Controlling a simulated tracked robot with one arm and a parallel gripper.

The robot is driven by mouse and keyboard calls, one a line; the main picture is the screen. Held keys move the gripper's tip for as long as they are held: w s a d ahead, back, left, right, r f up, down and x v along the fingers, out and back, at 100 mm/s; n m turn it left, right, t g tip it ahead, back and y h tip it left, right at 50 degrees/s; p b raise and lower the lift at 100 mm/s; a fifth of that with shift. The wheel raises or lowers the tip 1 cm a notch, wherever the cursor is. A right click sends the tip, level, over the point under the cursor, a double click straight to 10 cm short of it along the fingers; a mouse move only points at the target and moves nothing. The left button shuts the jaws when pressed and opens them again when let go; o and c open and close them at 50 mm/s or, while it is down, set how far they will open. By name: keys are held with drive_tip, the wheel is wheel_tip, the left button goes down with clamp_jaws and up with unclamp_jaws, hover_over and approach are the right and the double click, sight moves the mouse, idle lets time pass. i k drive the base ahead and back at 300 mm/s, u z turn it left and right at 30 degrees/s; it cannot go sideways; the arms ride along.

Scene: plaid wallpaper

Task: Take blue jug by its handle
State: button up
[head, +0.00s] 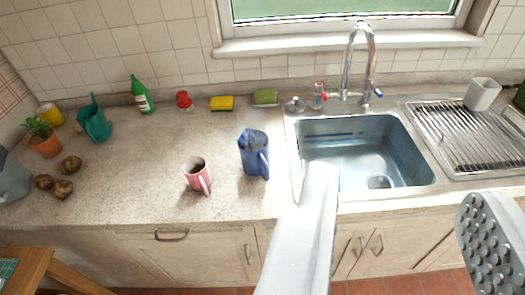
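The blue jug (253,148) stands upright on the worktop, just left of the sink. Its handle (264,164) faces the front right of the picture. My gripper (400,192) is open, with one pale finger near the middle of the picture and the other, with a studded pad, at the right edge. The gap between the fingers is empty. The jug appears to the left of both fingers and apart from them.
A pink mug (197,175) stands left of the jug. The sink (365,155) with a tall tap (352,60) lies to the right, then a drying rack (470,135). A green bottle (142,98) and sponges line the wall.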

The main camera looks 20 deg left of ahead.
sight(257, 163)
drive_tip(key=i, duration=0.9)
drive_tip(key=u, duration=0.1)
